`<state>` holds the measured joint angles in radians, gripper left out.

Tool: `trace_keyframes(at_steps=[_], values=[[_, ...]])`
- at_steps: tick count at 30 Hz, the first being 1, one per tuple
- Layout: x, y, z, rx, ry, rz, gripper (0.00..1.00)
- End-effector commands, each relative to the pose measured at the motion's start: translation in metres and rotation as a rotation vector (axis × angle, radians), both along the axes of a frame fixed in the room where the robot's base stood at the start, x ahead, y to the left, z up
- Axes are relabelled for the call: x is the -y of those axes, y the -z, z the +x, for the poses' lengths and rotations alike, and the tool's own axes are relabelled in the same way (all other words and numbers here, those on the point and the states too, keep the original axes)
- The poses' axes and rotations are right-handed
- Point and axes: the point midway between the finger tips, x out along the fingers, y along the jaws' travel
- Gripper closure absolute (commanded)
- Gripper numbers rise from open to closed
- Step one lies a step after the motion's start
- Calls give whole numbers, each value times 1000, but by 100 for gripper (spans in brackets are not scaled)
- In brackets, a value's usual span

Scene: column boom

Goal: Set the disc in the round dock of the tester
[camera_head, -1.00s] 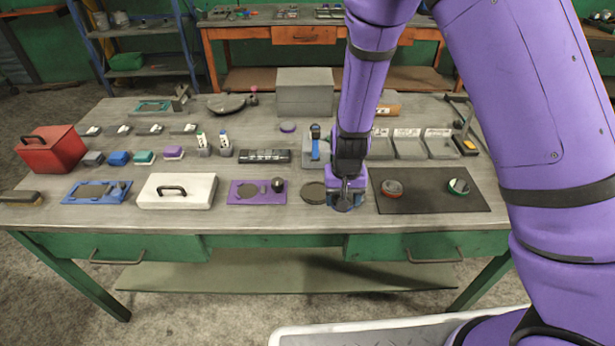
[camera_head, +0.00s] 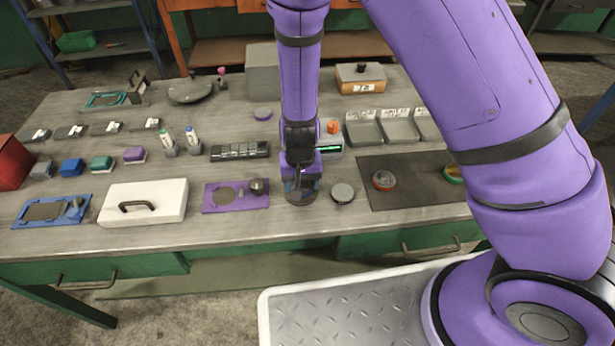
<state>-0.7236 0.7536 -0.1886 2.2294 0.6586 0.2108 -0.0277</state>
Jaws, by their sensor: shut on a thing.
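My gripper (camera_head: 301,190) points down low over the front middle of the bench. It is shut on a dark round disc (camera_head: 300,199), of which only the rim shows below the fingers. I cannot tell whether the disc touches the bench top. A grey device with a lit green strip (camera_head: 331,149) stands behind my gripper, partly hidden by my arm; it looks like the tester, but no round dock shows on it.
A grey-topped round piece (camera_head: 342,192) lies just right of my gripper. A black mat (camera_head: 400,195) with round tins is further right. A white handled lid (camera_head: 170,197) and a blue plate (camera_head: 75,211) lie left. Grey trays (camera_head: 400,130) stand behind the mat.

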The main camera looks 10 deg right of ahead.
Motion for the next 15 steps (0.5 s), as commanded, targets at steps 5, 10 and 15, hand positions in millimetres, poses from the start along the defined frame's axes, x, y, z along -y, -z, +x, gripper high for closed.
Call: trace_keyframes(at_steps=[5, 10, 15], values=[[-4, 4, -2, 0, -1, 1, 78], [-4, 5, -2, 0, -1, 0, 78], [-4, 6, -2, 0, -1, 0, 14]])
